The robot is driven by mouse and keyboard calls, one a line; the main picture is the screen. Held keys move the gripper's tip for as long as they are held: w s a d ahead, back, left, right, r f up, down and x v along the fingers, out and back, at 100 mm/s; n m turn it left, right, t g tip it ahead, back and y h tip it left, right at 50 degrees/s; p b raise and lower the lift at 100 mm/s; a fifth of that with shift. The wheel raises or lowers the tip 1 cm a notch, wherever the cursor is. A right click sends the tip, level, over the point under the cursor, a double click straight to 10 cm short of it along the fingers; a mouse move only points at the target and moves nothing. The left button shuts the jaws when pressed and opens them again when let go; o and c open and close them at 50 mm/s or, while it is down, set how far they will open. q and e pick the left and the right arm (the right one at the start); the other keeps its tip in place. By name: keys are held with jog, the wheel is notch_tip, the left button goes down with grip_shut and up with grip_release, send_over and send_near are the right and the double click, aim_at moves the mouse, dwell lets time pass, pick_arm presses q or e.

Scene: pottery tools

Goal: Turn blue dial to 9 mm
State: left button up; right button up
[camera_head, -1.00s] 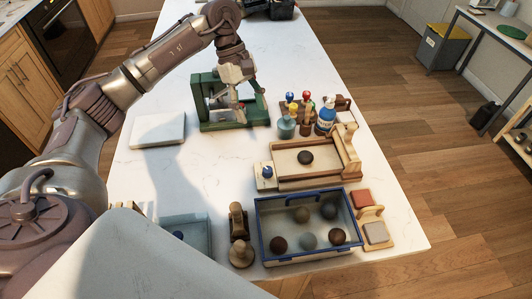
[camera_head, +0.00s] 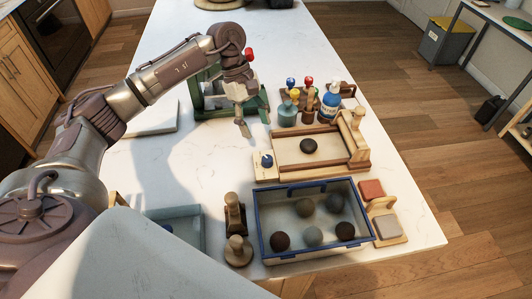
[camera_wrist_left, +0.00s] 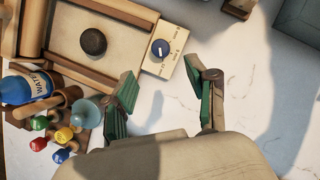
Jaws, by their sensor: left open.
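The blue dial (camera_head: 267,161) sits on a pale wooden block at the left corner of the wooden rolling tray (camera_head: 290,152). My right gripper is not in view.
A dark clay ball (camera_head: 309,146) lies in the rolling tray. A blue-rimmed bin (camera_head: 261,215) of balls stands in front. A water bottle (camera_head: 330,102) and colored-top tools stand behind. A green-framed device (camera_head: 207,110) is behind my left gripper. Bare table lies left of the dial.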

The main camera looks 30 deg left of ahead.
aim_at(267, 158)
pick_arm(q)
jog(key=p+x, duration=0.3)
jog(key=x, duration=0.6)
jog(key=shift+f, duration=0.1)
jog(key=shift+s+d+f, duration=0.1)
jog(key=shift+d+f, duration=0.05)
jog(key=shift+f, duration=0.35)
grip_shut()
